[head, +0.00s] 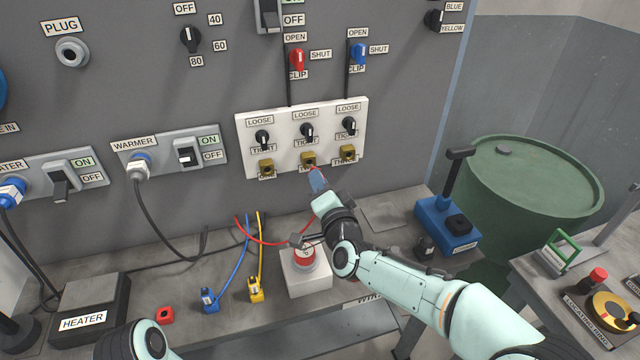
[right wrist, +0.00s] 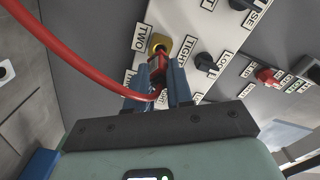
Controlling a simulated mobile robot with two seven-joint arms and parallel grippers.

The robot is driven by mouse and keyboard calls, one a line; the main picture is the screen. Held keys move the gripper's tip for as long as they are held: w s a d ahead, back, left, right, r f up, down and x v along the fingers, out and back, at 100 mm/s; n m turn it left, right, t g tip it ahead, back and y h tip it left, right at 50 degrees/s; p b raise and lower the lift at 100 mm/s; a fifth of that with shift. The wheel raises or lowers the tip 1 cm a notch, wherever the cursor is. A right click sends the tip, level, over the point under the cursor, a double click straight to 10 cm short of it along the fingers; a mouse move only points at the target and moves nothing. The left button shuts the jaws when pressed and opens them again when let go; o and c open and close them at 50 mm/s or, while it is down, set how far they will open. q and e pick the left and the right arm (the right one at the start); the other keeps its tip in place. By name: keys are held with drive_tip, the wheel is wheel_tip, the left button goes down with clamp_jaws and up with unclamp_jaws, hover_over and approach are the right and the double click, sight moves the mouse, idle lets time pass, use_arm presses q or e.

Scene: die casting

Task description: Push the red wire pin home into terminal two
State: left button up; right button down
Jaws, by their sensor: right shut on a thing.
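My right gripper (head: 317,178) is at the white terminal panel (head: 284,146), just below the middle brass terminal (head: 308,157). In the right wrist view, its blue fingers (right wrist: 157,84) are shut on the red wire pin (right wrist: 156,68). The pin points at the brass terminal (right wrist: 159,44) beside the label TWO; its front end is at the terminal's mouth, and I cannot tell how deep it sits. The red wire (right wrist: 82,68) bows away from the pin; it also hangs over the bench in the head view (head: 262,243). My left gripper is out of view.
Blue (head: 209,300) and yellow (head: 256,290) wire plugs stand on the bench. Black knobs (head: 307,131) sit above the terminals. A green drum (head: 535,190) stands at the right.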

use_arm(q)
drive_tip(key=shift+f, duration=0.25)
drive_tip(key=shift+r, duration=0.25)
use_arm(e)
drive_tip(key=shift+x, duration=1.6)
drive_tip(key=c, duration=0.9)
unclamp_jaws()
drive_tip(key=shift+s+d, duration=0.1)
drive_tip(key=shift+s, duration=0.1)
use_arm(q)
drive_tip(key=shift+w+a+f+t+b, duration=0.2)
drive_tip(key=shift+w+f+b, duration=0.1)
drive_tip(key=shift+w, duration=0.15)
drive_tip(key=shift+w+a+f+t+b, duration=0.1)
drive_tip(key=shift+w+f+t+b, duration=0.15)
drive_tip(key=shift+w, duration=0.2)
use_arm(e)
drive_tip(key=v, duration=1.3)
